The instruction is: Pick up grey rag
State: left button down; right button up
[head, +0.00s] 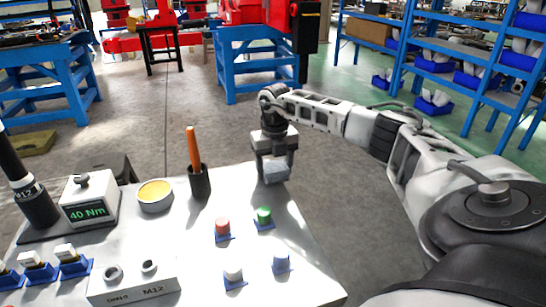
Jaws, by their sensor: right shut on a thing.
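The grey rag (275,173) is a small grey-blue folded piece at the back right part of the white table (300,262). My right gripper (274,168) points down from above and is shut on the rag, with a finger on each side of it. Whether the rag still touches the table top cannot be told. My left gripper is not in view.
An orange-handled tool stands in a dark holder (200,183) left of the rag. A round tin (155,195) and a 40 Nm box (88,203) stand farther left. Green (264,214) and red (222,225) capped pieces sit in blue holders in front.

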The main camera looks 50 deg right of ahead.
aim_at(274, 166)
jog(key=o, duration=1.1)
notch_tip(274, 166, up, 16)
jog(key=shift+p, duration=0.4)
